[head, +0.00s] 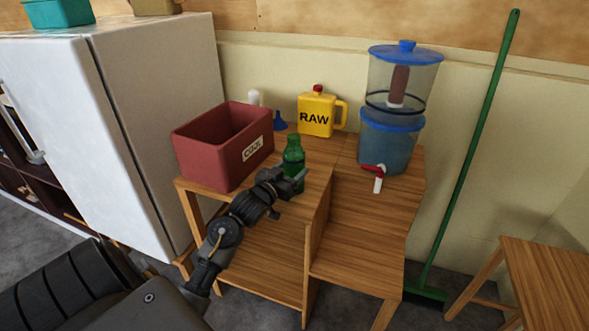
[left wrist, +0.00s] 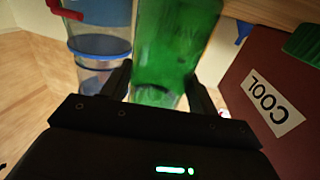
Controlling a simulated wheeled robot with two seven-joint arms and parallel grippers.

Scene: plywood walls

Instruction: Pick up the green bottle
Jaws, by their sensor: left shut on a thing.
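The green bottle (head: 293,152) stands upright on the wooden table (head: 312,196), near the front edge of its upper level. My left gripper (head: 296,181) is at the bottle's lower part, shut on it. In the left wrist view the bottle (left wrist: 172,50) sits between the two dark fingers (left wrist: 160,88) and fills the space between them. The bottle's base is partly hidden by the gripper in the head view. My right gripper is not in either view.
A red bin labelled COOL (head: 222,150) stands left of the bottle. A yellow RAW jug (head: 316,117), blue funnel (head: 280,123) and water filter (head: 390,140) stand behind and right. A white fridge (head: 150,120) is at left; a green broom (head: 470,150) leans at right.

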